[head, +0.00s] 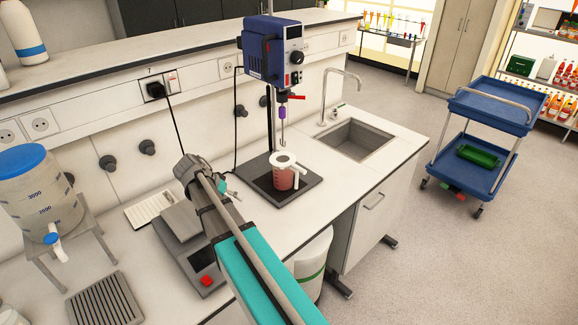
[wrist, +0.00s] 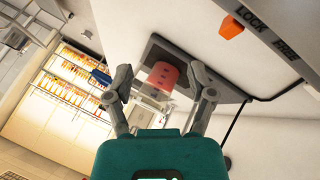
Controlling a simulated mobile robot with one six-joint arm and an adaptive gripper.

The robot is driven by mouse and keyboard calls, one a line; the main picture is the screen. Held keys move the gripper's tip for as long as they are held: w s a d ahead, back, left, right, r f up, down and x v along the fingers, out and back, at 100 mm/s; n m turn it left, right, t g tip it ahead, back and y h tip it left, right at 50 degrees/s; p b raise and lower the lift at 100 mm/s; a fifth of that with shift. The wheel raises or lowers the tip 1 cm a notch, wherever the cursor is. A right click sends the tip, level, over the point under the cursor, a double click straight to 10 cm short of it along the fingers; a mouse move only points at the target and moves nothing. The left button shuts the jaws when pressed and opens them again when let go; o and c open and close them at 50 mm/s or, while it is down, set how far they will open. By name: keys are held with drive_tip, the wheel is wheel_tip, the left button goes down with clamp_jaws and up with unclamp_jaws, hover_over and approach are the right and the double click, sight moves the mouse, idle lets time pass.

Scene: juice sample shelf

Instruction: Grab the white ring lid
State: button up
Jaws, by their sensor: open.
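The white ring lid (head: 284,161) sits on top of a clear beaker holding pink-red juice (head: 284,179), in the middle of the head view. The beaker stands upright on the dark base plate (head: 262,193) of the overhead stirrer (head: 273,50). My gripper (head: 231,192) is to the left of the beaker, apart from it, over the bench. In the wrist view my gripper (wrist: 160,70) is open and empty, its two fingers spread to either side of the red beaker (wrist: 163,76) beyond them. The lid is hard to make out there, partly lost in the pale background.
A purple stirrer chuck (head: 282,112) and thin shaft hang above the lid. A scale (head: 186,250) stands on the bench near my arm. A sink (head: 355,141) lies to the right. A large water container (head: 35,190) is at the left. A blue cart (head: 470,165) stands beyond the bench.

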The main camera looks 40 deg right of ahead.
drive_tip(key=w+d+r+m+g+h+b, duration=0.1)
drive_tip(key=w+d+r+m+g+h, duration=0.2)
drive_tip(key=w+d+m, duration=0.6)
drive_tip(key=d+r+m+h, duration=0.2)
drive_tip(key=d+r, duration=0.1)
drive_tip(key=d, duration=0.1)
drive_tip(key=shift+w+g+b, duration=0.15)
drive_tip(key=shift+g+b, duration=0.15)
drive_tip(key=shift+b, duration=0.05)
drive_tip(key=shift+f, duration=0.1)
drive_tip(key=b, duration=0.3)
approach(286, 164)
drive_tip(key=f+x, duration=0.1)
drive_tip(key=x, duration=0.2)
drive_tip(key=shift+d+r, duration=0.15)
drive_tip(key=shift+d, duration=0.25)
drive_tip(key=shift+b+x, duration=1.1)
drive_tip(key=shift+x, duration=1.55)
drive_tip(key=shift+r, duration=0.15)
